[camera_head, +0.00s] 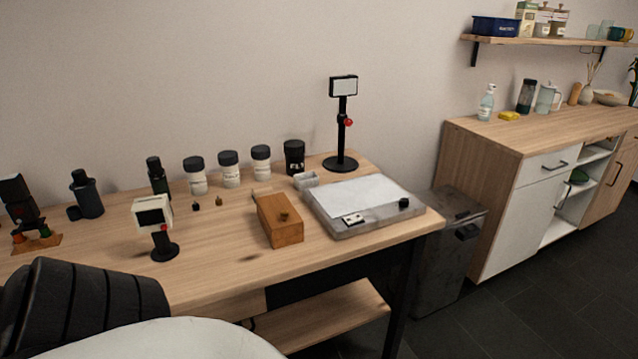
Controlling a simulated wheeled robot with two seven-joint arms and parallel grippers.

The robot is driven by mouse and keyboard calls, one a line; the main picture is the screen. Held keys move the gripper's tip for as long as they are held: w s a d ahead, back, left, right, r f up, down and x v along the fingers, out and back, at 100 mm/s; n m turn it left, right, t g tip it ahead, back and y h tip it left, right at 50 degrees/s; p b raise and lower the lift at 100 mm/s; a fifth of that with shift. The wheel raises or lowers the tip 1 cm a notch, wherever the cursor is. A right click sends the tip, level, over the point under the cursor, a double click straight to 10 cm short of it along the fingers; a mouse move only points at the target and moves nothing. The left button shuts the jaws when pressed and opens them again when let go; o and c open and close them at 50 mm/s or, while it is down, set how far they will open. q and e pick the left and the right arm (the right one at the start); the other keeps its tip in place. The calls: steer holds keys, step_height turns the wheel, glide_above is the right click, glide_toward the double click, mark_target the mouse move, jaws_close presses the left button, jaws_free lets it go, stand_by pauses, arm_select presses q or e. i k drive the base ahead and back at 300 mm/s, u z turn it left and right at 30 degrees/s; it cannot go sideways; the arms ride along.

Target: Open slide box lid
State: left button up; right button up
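A wooden slide box (281,221) sits near the middle of the wooden table (225,264). Neither of my grippers is in the camera_head view. A dark ribbed part and a pale rounded part at the lower left appear to be mine and hide the table's front left.
A grey tray (322,224) with a white sheet lies right of the box. A small device on a stand (154,215) is to its left. Several jars (229,170) and a tall stand (342,120) are behind. Bare tabletop lies before the box.

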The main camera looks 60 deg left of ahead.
mark_target(280, 218)
steer(key=i, duration=0.35)
steer(key=u, duration=1.05)
